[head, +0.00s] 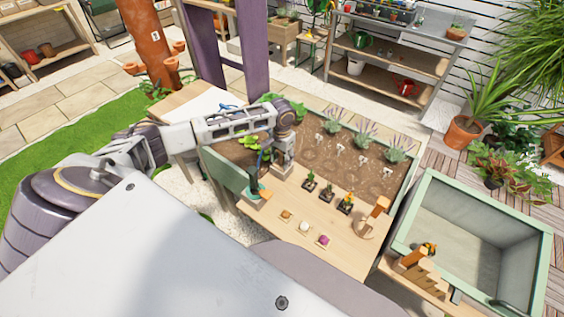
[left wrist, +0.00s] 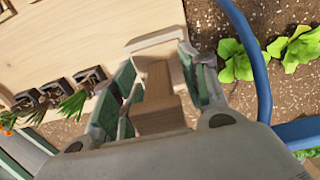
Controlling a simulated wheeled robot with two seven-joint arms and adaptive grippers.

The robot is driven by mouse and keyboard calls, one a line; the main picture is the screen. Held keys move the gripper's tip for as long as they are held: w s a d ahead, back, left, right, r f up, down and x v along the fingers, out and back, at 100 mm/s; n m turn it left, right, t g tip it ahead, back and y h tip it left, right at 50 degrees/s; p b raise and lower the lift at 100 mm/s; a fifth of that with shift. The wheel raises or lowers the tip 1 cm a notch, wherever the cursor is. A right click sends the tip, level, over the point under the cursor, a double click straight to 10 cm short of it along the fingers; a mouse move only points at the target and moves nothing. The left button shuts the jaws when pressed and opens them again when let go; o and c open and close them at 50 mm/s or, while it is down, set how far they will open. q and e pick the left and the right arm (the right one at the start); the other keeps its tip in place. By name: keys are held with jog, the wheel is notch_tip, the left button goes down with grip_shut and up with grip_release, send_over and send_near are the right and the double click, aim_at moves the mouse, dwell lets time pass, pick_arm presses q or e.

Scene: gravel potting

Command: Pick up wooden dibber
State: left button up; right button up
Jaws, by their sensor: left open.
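The wooden dibber (left wrist: 158,118) shows in the left wrist view as a wooden piece with a wider block-like end, lying between my fingers. A pale wooden block or holder (left wrist: 158,46) is just beyond it. My left gripper (left wrist: 158,92) is open, with one green-padded finger on each side of the dibber. Whether the pads touch it, I cannot tell. In the head view my left gripper (head: 282,165) points down at the left part of the wooden worktop (head: 350,255), near the soil bed, and mostly hides the dibber. My right gripper is not in view.
Small black plant pots (head: 327,193) stand in a row right of the gripper. A soil bed (head: 320,150) with seedlings lies behind. A blue loop (left wrist: 252,50) is close to the gripper. A wooden object (head: 374,217) and a green-rimmed basin (head: 480,225) are at right.

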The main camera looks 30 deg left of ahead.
pick_arm(q)
jog(key=shift+f, duration=0.4)
grip_shut()
jog(key=shift+r, duration=0.1)
dwell(0.3)
jog(key=shift+r, duration=4.95)
